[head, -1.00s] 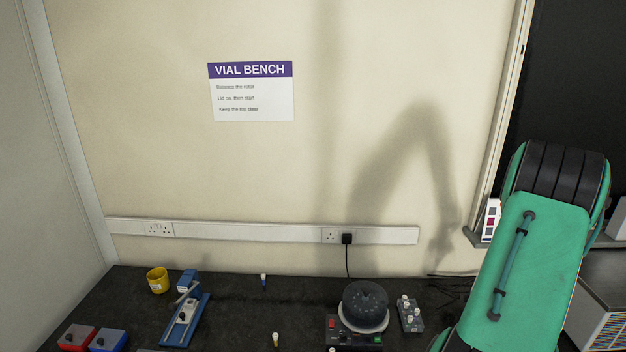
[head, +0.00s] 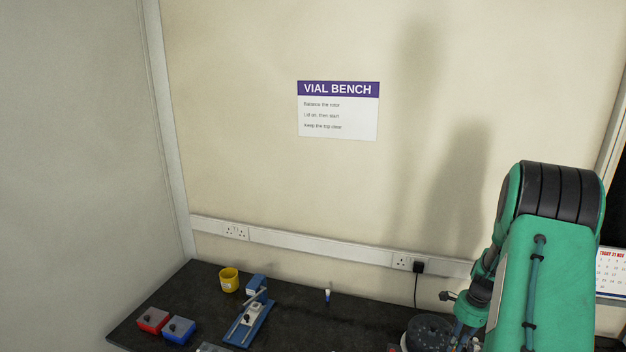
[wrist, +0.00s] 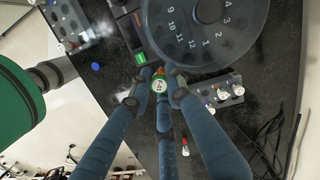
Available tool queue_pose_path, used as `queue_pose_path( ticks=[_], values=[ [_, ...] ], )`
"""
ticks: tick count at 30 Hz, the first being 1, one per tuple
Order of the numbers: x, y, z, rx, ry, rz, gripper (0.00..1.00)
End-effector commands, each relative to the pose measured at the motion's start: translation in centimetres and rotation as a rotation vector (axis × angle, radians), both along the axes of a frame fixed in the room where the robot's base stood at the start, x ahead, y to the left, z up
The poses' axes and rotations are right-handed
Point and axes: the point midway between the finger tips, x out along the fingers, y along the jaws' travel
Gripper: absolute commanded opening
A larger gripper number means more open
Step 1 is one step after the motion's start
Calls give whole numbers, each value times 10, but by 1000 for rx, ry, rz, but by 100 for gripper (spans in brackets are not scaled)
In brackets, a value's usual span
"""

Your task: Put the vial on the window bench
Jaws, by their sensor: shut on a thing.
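In the wrist view my gripper (wrist: 158,76) has its blue fingers closed around a small vial (wrist: 159,86), seen from above with a pale, marked top and a green and orange rim. The held vial is above the dark bench, beside the round numbered rotor (wrist: 203,32). In the head view my green arm comes down at the right and the fingertips and vial cannot be made out. I cannot identify a window bench in either current view.
The dark bench (head: 300,325) carries a yellow pot (head: 229,280), a blue device (head: 250,322), red (head: 153,320) and blue (head: 179,329) boxes and a standing vial (head: 327,296). A vial rack (wrist: 224,92) stands right of the held vial, with cables (wrist: 270,135) beyond.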

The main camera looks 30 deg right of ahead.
Motion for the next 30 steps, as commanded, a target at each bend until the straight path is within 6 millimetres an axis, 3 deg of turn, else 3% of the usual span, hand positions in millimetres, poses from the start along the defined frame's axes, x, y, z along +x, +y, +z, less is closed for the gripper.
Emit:
queue_pose_path(
  ticks=[17,30],
  values=[
    [101,79,2,0,0,392,2],
    [169,174,-14,0,1,763,2]
  ],
)
